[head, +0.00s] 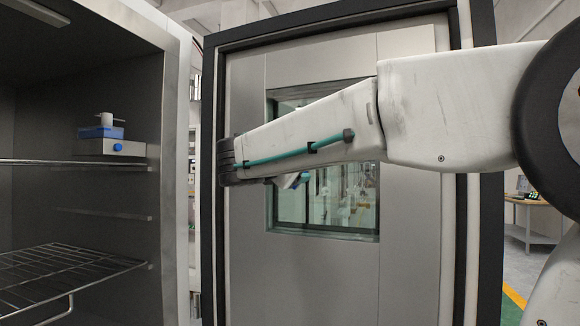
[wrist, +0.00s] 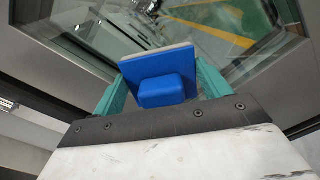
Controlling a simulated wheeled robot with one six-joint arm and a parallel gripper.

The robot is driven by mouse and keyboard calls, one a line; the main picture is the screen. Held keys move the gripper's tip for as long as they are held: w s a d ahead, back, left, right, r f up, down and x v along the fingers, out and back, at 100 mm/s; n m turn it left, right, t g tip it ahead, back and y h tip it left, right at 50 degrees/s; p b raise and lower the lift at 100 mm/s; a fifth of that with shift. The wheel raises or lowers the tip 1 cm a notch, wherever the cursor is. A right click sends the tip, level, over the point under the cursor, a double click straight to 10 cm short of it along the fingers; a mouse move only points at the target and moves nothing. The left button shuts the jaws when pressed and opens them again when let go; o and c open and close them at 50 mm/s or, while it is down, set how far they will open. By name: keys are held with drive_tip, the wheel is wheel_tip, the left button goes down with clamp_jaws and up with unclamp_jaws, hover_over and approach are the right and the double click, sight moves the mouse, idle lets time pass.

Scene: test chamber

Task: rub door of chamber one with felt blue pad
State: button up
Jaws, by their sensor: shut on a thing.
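My gripper (wrist: 158,90) has teal fingers shut on the blue pad (wrist: 160,92), with one finger at each side of its block-shaped grip. The pad has a blue back plate and a pale felt edge on the side away from me. The open chamber door (head: 405,265) is a grey panel with a dark frame and a glass window (head: 330,215). The glass lies beyond the pad in the wrist view. I cannot tell whether they touch. My arm hides the fingers in the head view.
The open chamber (head: 165,190) stands left of the door, with a wire rack (head: 60,265) inside. A grey box (head: 110,148) with a blue and white item (head: 103,131) on it sits inside. A work table (head: 530,220) stands far right.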

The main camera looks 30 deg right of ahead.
drive_tip(key=shift+w+d+r, duration=0.15)
drive_tip(key=shift+d+r, duration=0.1)
drive_tip(key=shift+d, duration=0.1)
drive_tip(key=shift+x, duration=2.6)
drive_tip(key=shift+x, duration=0.9)
